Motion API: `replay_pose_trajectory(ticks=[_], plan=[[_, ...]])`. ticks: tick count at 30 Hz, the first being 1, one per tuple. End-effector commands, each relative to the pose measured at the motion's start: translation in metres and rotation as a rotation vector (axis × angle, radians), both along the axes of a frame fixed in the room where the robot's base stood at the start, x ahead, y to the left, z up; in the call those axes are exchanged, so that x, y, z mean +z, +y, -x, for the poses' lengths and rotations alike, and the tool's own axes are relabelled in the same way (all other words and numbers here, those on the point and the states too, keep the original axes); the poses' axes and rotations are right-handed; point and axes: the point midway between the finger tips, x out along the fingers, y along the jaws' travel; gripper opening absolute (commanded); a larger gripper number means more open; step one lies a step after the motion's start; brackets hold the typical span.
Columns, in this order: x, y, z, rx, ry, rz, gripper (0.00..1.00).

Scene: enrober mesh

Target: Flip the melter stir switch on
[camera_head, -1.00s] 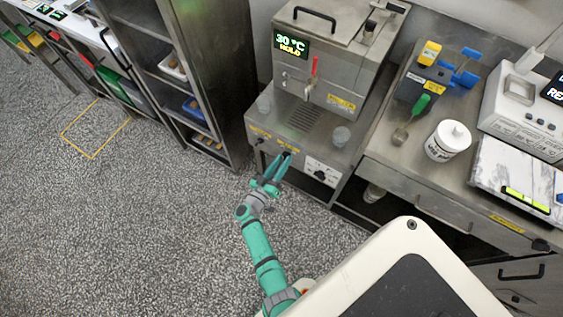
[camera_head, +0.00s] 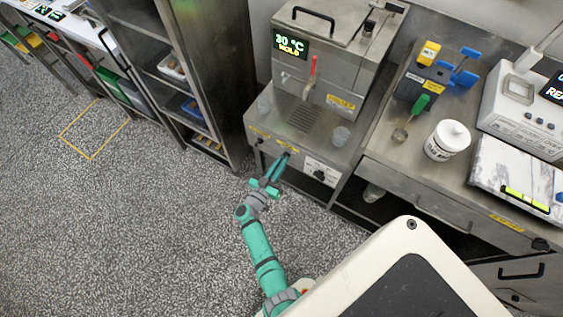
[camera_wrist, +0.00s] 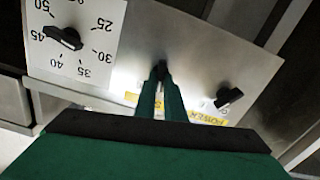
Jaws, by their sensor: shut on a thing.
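The melter (camera_head: 325,75) is a steel machine with a lit display reading 30 °C and a red-handled tap. Its front panel carries two black switches and a dial. My gripper (camera_head: 284,158) is at the middle of this panel. In the wrist view my green fingers (camera_wrist: 162,80) are shut on the stir switch (camera_wrist: 160,66), a small dark knob mostly hidden between the fingertips. A yellow label behind the fingers is mostly covered. The power switch (camera_wrist: 229,97) stands apart to the right, above its yellow POWER label. Which way the stir switch is set cannot be told.
A numbered dial (camera_wrist: 63,37) sits left of my fingers in the wrist view. A steel bench (camera_head: 400,150) with a white jar (camera_head: 447,140) stands to the right. A shelf rack (camera_head: 215,75) stands to the left. The speckled floor is clear.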

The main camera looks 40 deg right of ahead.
Motion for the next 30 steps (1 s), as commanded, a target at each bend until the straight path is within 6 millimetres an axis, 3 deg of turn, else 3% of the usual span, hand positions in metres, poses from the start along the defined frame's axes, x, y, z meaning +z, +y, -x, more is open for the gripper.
replay_pose_trajectory(ticks=[18, 30], plan=[[0.001, -0.0021, 0.0025, -0.002, -0.501, -0.207, 0.0], [0.0008, -0.0024, 0.0036, -0.003, -0.657, -0.269, 0.0]])
